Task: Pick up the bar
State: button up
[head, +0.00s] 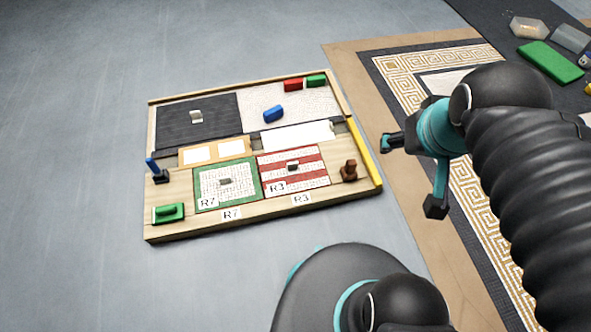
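A long yellow bar (364,152) lies along the right edge of a wooden board (280,209) in the head view. It is the most bar-like thing on the board, but I cannot tell for sure that it is the bar named in the task. My gripper (410,176) is to the right of the board, over the patterned mat. Its two teal fingers with dark tips are spread wide, with nothing between them. It is apart from the yellow bar.
The board carries a blue block (273,114), red block (293,84), green block (316,80), brown knob (349,170), green-handled piece (168,212), and handled panels. A green slab (550,62) lies among containers at top right. Grey floor left is clear.

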aim_at(368, 164)
jog(key=u, duration=0.05)
jog(key=k, duration=1.1)
jog(key=z, duration=0.75)
jog(key=i, duration=0.65)
jog(key=u, duration=0.15)
